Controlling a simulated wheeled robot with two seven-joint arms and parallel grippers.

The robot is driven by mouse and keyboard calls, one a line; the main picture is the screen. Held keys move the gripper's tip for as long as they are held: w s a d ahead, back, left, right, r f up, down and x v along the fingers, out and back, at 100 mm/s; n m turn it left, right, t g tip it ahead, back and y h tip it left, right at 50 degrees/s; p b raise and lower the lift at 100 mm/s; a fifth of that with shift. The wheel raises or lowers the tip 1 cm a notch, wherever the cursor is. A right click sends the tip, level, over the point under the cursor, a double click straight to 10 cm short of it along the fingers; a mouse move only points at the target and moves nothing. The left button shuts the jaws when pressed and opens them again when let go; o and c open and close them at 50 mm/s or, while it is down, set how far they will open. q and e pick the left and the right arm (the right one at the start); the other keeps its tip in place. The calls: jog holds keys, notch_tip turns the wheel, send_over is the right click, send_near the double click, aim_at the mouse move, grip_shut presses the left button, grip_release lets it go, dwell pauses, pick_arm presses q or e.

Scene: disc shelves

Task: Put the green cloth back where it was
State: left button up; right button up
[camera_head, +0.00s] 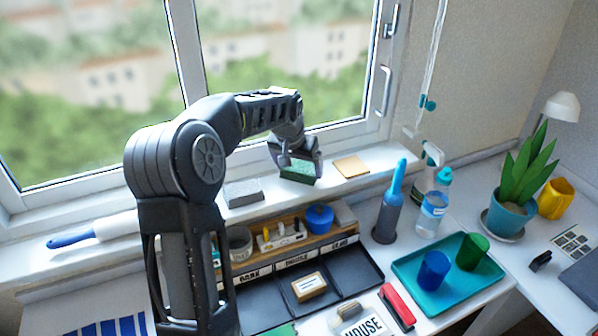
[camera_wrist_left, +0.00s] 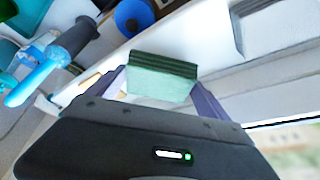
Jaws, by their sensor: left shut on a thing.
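The green cloth (camera_head: 297,172) is a folded, layered block between the fingers of my left gripper (camera_head: 296,162), over the window sill. It also shows in the left wrist view (camera_wrist_left: 162,72), with a finger at each side. My left gripper is shut on it. I cannot tell whether the cloth touches the sill. On the sill, a grey folded cloth (camera_head: 243,193) lies to its left and a tan cloth (camera_head: 351,167) to its right, with the green cloth over the gap between them. My right gripper is not in view.
Below the sill stands a wooden organiser (camera_head: 275,262) with a blue tape roll (camera_head: 319,218). A blue-handled brush (camera_head: 391,200), a spray bottle (camera_head: 430,165) and a water bottle (camera_head: 432,215) stand to the right. A blue-handled roller (camera_head: 75,239) lies on the left sill.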

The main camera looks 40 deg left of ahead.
pick_arm(q)
notch_tip(320, 180, down, 2)
jog(key=shift+f, duration=0.1)
jog(key=o, duration=1.2)
jog(key=b+v, duration=0.1)
jog(key=v, duration=1.1)
jog(key=shift+b, duration=0.3)
